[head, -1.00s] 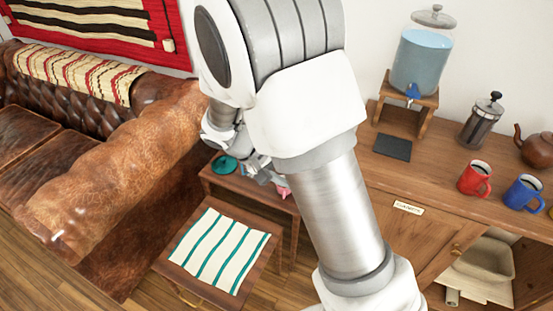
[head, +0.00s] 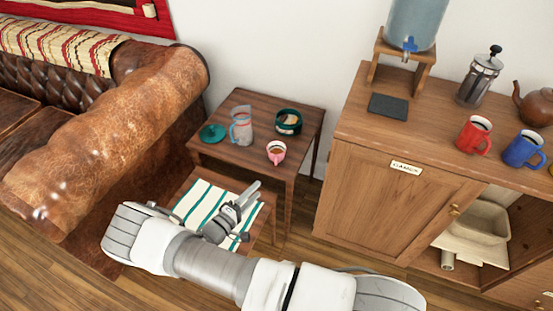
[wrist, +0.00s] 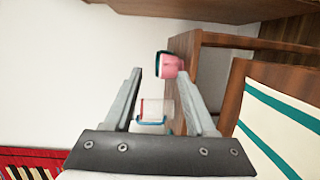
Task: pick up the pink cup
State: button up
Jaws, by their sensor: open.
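The pink cup (head: 276,152) stands upright near the front right of the small wooden side table (head: 222,152), with brown contents showing. In the wrist view the pink cup (wrist: 171,66) appears beyond my fingertips, with a dark teal rim behind it. My gripper (head: 255,190) is open and empty, over the striped cloth on the lower table, in front of and apart from the cup.
On the side table are a clear pitcher (head: 241,126), a teal lid (head: 212,133) and a dark green bowl (head: 288,121) behind the cup. The striped cloth (head: 199,206) covers the lower table. A leather sofa (head: 100,130) stands left, a wooden cabinet (head: 385,200) right.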

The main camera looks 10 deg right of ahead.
notch_tip(320, 180, down, 4)
jog(key=n+t+y, duration=0.1)
jog(key=n+t, duration=0.1)
jog(key=b, duration=0.2)
send_near(276, 165)
jog(key=shift+y, duration=0.4)
jog(key=x, duration=0.4)
jog(key=shift+s+d, duration=0.1)
jog(key=shift+d, duration=0.05)
jog(key=shift+w+a+r+b+x, duration=0.1)
jog(key=shift+b+x, duration=0.15)
jog(key=shift+x, duration=0.75)
jog(key=shift+w+a+r+b+x, duration=0.15)
jog(key=shift+b+x, duration=0.1)
jog(key=shift+x, duration=0.75)
jog(key=shift+s+r+b+x, duration=0.1)
jog(key=shift+b+x, duration=0.15)
jog(key=shift+x, duration=0.7)
jog(key=shift+c, duration=0.3)
grip_shut()
